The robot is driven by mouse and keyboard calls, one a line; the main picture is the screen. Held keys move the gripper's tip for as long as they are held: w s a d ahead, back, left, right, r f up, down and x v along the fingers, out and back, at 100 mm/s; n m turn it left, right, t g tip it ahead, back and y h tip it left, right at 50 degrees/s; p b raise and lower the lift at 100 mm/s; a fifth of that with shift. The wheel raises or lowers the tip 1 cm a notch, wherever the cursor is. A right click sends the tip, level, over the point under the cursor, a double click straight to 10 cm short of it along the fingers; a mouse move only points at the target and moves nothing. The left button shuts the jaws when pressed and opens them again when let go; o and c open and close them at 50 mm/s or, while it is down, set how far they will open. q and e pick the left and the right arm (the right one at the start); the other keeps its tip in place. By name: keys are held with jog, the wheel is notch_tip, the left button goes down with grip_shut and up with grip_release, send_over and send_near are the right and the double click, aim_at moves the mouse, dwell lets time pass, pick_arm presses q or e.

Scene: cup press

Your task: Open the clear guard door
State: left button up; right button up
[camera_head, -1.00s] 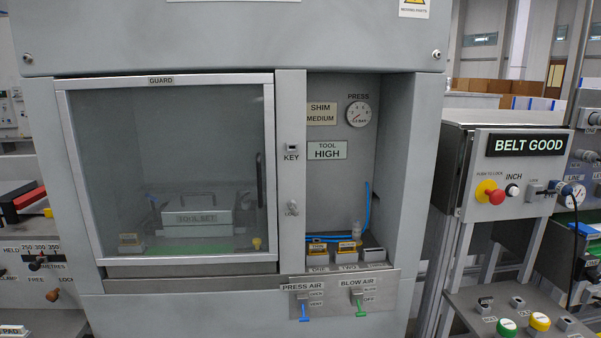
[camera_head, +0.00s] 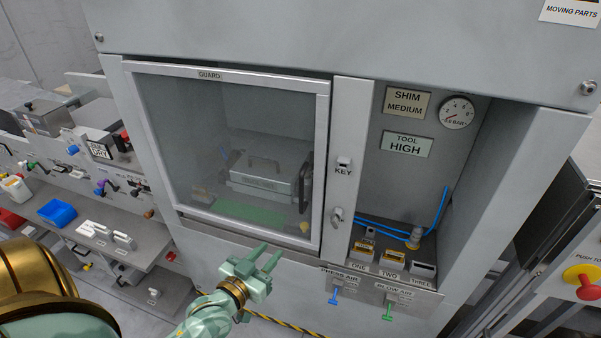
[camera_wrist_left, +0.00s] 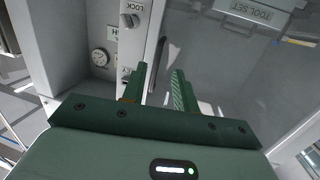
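The clear guard door (camera_head: 220,130) is shut in its pale metal frame, under the GUARD label. Its dark upright handle (camera_head: 306,187) is on the right side of the pane; a dark bar by the door edge shows in the left wrist view (camera_wrist_left: 157,58). My left gripper (camera_head: 268,258) is open and empty, in front of and below the door's lower edge. Its two fingers stand apart in the left wrist view (camera_wrist_left: 159,75). My right gripper is not in view.
Behind the pane sits a grey tool set box (camera_head: 265,175). Right of the post is a recess with a gauge (camera_head: 457,112) and blue hose (camera_head: 440,210). Below are the blue press air lever (camera_head: 333,295) and green blow air lever (camera_head: 388,311). A shelf (camera_head: 120,245) stands left.

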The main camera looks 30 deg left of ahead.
pick_arm(q)
jog(key=t, duration=0.1)
send_near(300, 195)
jog(key=w+p, duration=0.1)
jog(key=w, duration=0.9)
jog(key=shift+w+a, duration=0.15)
jog(key=shift+w, duration=0.15)
grip_shut()
